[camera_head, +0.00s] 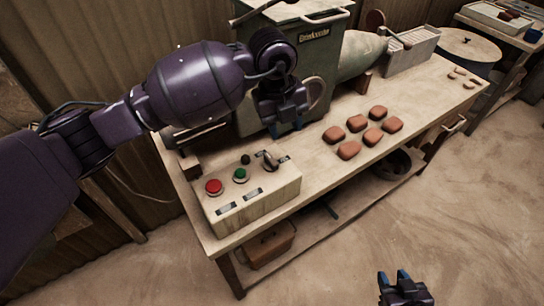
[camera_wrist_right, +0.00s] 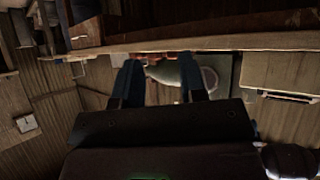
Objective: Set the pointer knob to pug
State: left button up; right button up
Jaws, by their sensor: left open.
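The pointer knob (camera_head: 270,159) is a dark knob at the back right of the pale control box (camera_head: 262,207). A small label (camera_head: 285,157) sits beside it, too small to read, so I cannot tell which setting it points to. My left gripper (camera_head: 287,124) hangs above and behind the knob, in front of the green machine, apart from the knob and open. My right gripper (camera_head: 394,276) is low at the front, away from the bench. Its two blue fingers stand apart with nothing between them in the right wrist view (camera_wrist_right: 163,85).
The box also bears a red button (camera_head: 214,187), a green button (camera_head: 240,175) and a small black knob (camera_head: 245,159). The green machine (camera_head: 325,70) stands behind. Several reddish tiles (camera_head: 349,150) lie on the bench (camera_head: 425,90) to the right. The floor in front is clear.

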aim_at(272, 160)
pick_arm(q)
jog(key=f+n, duration=0.1)
jog(key=f, duration=0.2)
jog(key=a+f+n+y+b, duration=0.1)
jog(key=f, duration=0.3)
jog(key=a+f+b, duration=0.1)
jog(key=f, duration=0.3)
jog(key=shift+a+n+y, duration=0.25)
jog(key=shift+n+y, duration=0.15)
pick_arm(e)
notch_tip(272, 160, down, 2)
jog(key=shift+s+a+f, duration=0.1)
jog(key=shift+a, duration=0.05)
pick_arm(q)
jog(key=shift+s, duration=0.1)
grip_shut()
